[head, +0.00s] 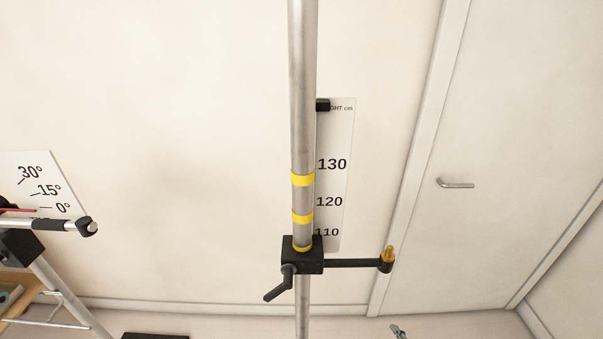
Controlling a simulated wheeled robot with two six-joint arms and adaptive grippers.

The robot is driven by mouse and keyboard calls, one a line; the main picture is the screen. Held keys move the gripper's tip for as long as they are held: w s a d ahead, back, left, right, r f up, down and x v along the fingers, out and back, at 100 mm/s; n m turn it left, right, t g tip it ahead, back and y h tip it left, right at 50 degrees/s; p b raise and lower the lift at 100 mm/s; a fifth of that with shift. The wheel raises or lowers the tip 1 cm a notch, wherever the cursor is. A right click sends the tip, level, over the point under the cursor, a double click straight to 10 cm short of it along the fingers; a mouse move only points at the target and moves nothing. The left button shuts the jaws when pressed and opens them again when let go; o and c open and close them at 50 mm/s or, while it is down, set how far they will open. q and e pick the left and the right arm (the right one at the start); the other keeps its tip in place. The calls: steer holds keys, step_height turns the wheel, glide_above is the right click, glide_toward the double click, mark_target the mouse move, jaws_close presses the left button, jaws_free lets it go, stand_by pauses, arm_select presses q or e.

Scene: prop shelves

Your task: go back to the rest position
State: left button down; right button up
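Neither of my grippers can be made out in the head view. A vertical metal pole (303,60) stands in the middle, with yellow bands on it. A black clamp block (303,255) sits around the pole just below the 110 mark, with its lever (279,284) angled down to the left. A black side arm (350,263) reaches right from the clamp and ends in a brass-coloured stud (389,255). A height scale (333,180) in cm hangs behind the pole, and a small black pointer (323,105) is near its top.
At the left, an angle scale board (40,180) stands behind a tilting bar (50,225) on a metal stand (72,298). A closed door (500,130) with a handle (456,184) is at the right. A small grey-green object (398,331), cut off below, is unclear. Floor shows along the bottom.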

steer(key=s+d+f+m+g+h, duration=0.25)
steer(key=s+f+m, duration=0.2)
steer(key=f, duration=0.55)
steer(key=s+d+f+m+g+h, duration=0.1)
steer(key=s+d+f+m+g, duration=0.2)
steer(key=s+f, duration=0.5)
arm_select(q)
steer(key=s+a+f+n+y, duration=0.1)
steer(key=s+a+f+y, duration=0.2)
steer(key=s+f, duration=0.3)
steer(key=s+a+f+n+y, duration=0.2)
steer(key=s+f+y, duration=0.3)
steer(key=s, duration=0.6)
steer(key=s+a+f+n+y, duration=0.2)
steer(key=s+a+f+y, duration=0.1)
steer(key=s+f, duration=0.4)
steer(key=shift+s+a+f+t+y, duration=0.3)
steer(key=shift+s+y, duration=0.1)
steer(key=shift+s, duration=0.3)
arm_select(e)
steer(key=s+a+f+m+g, duration=0.1)
steer(key=s+f+m+g, duration=0.2)
steer(key=s+f, duration=0.4)
steer(key=s+f+m+g, duration=0.3)
steer(key=s+f, duration=0.5)
steer(key=s, duration=0.5)
steer(key=shift+s+a+g, duration=0.15)
steer(key=shift+a+g, duration=0.2)
steer(key=shift+g, duration=0.3)
steer(key=shift+c, duration=0.2)
